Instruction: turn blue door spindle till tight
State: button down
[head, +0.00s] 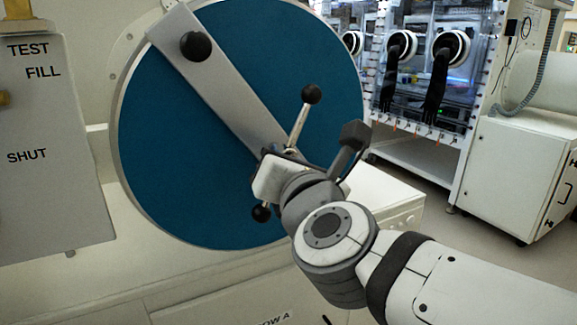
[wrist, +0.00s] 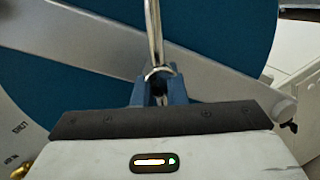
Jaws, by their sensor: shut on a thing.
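The blue door (head: 190,150) is a large round disc with a grey bar (head: 225,95) running diagonally across it. The door's spindle (head: 299,125) has a metal cross rod with black ball ends, one upper right and one lower left of the hub in the head view. My gripper (head: 282,158) is at the hub and hides most of it. In the wrist view the fingers of my gripper (wrist: 160,82) are shut around the spindle's middle, and the metal rod (wrist: 153,35) rises upward between them. The lower ball end is out of the wrist view.
A black knob (head: 196,46) stands out at the bar's upper left end. A grey panel marked TEST, FILL and SHUT (head: 50,130) is on the left. A white ledge (head: 390,200) lies right of the door. Another glovebox with black gloves (head: 420,70) stands behind, beyond open floor.

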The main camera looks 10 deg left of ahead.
jog(key=shift+r+m, duration=0.3)
jog(key=shift+m, duration=0.3)
jog(key=c, duration=1.5)
grip_release()
jog(key=shift+f, duration=0.15)
jog(key=shift+c, duration=0.2)
jog(key=p+v, duration=0.1)
jog(key=v, duration=0.6)
jog(key=shift+s+d, duration=0.25)
jog(key=shift+s, duration=0.05)
